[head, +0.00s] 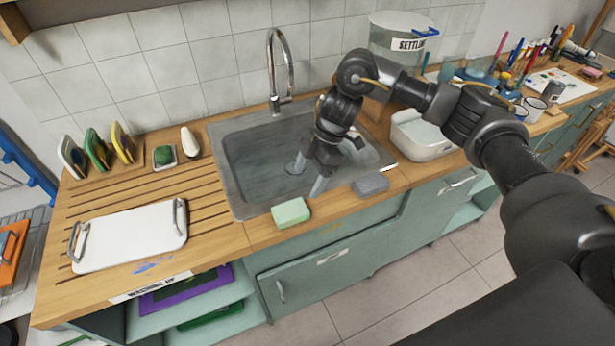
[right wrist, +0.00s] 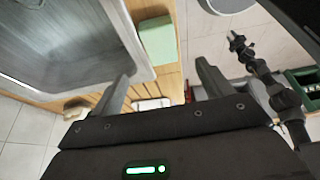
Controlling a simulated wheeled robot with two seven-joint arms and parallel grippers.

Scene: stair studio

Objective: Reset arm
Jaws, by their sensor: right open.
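My right gripper (head: 306,178) is over the grey sink (head: 240,150), pointing down with its two fingers apart and nothing between them. In the right wrist view the open fingers (right wrist: 162,82) show with a clear gap, with the sink (right wrist: 75,40) at the left. A green sponge (head: 291,212) lies on the counter's front edge, apart from the gripper; it also shows in the right wrist view (right wrist: 157,40). A grey sponge (head: 370,184) lies right of it.
A white tray with handles (head: 130,235) lies on the slatted drainboard at left. A faucet (head: 276,65) rises behind the sink. A white basin (head: 420,137) and a clear settling tank (head: 385,48) stand to the right. Floor (head: 390,295) is open before the cabinets.

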